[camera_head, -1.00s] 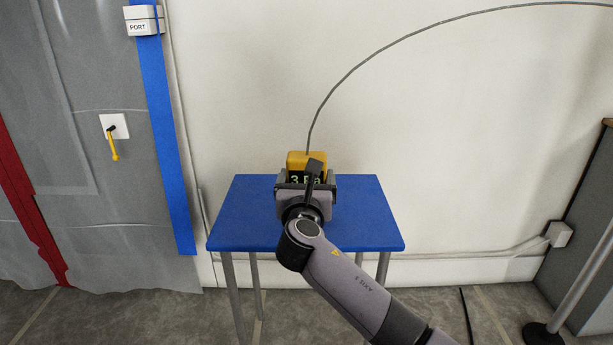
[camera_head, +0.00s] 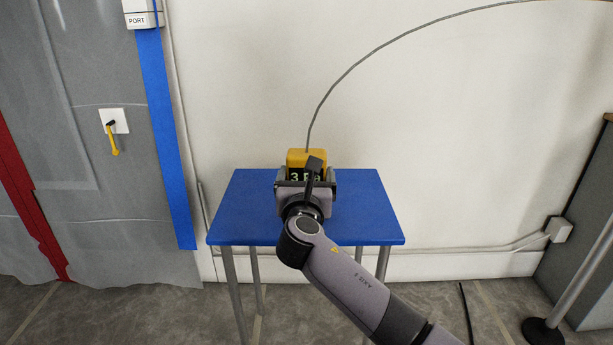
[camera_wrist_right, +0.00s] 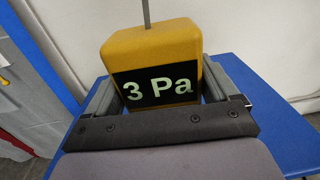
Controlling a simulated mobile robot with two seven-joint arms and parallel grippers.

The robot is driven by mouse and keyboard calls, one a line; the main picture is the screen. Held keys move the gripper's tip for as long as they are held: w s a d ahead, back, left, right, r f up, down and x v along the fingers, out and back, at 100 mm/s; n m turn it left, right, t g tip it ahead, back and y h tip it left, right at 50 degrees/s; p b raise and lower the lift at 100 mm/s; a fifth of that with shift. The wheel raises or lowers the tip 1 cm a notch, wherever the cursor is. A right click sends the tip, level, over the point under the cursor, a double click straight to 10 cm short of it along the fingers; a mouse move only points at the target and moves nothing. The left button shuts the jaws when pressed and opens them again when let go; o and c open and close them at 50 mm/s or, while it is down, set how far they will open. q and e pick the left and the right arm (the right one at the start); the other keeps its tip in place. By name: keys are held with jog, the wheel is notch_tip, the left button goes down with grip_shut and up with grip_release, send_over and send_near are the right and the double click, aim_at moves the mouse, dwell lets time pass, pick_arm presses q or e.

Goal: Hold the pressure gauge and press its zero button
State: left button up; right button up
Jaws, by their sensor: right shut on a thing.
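The pressure gauge (camera_head: 306,157) is a yellow box with a dark display reading "3 Pa". It is at the back middle of the blue table, with a thin grey tube rising from its top. In the right wrist view the gauge (camera_wrist_right: 152,48) sits upright between the two fingers. My right gripper (camera_head: 306,180) is shut on the gauge's sides. The lower part of the gauge is hidden behind the gripper. I cannot make out a zero button in either view. My left gripper is not in view.
The blue table (camera_head: 235,215) is otherwise bare. The grey tube (camera_head: 345,75) arcs up and right across the white wall. At the left, a grey sheet carries a yellow-handled tool (camera_head: 112,138) on a white plate, and a PORT box (camera_head: 140,20). A post stands at the right.

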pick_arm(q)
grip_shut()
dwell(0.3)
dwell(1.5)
